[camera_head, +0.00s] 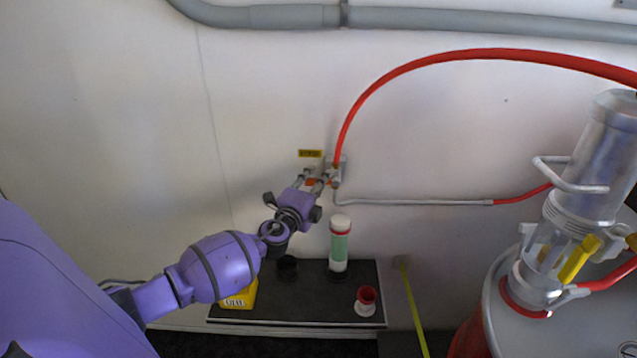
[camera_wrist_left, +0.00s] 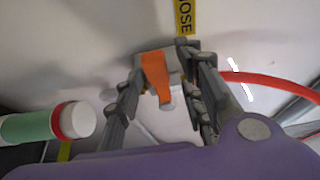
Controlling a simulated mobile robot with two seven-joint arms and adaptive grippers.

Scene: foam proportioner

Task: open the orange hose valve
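The orange hose valve handle (camera_wrist_left: 155,76) sits on a grey fitting on the white wall, below a yellow label (camera_wrist_left: 186,16). In the head view the orange valve (camera_head: 312,182) is small and partly hidden by my gripper; the red hose (camera_head: 380,86) rises from its fitting. My left gripper (camera_head: 320,177) reaches the valve from the lower left. In the left wrist view my left gripper (camera_wrist_left: 165,68) is open, with the orange handle between its two fingers. Gaps show on both sides of the handle. My right gripper is not in view.
A black shelf (camera_head: 322,306) below holds a green and white cylinder (camera_head: 339,246), a red and white cup (camera_head: 366,300) and a yellow box (camera_head: 240,298). A grey pipe (camera_head: 420,202) runs right along the wall. A large metal apparatus (camera_head: 590,150) stands at right.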

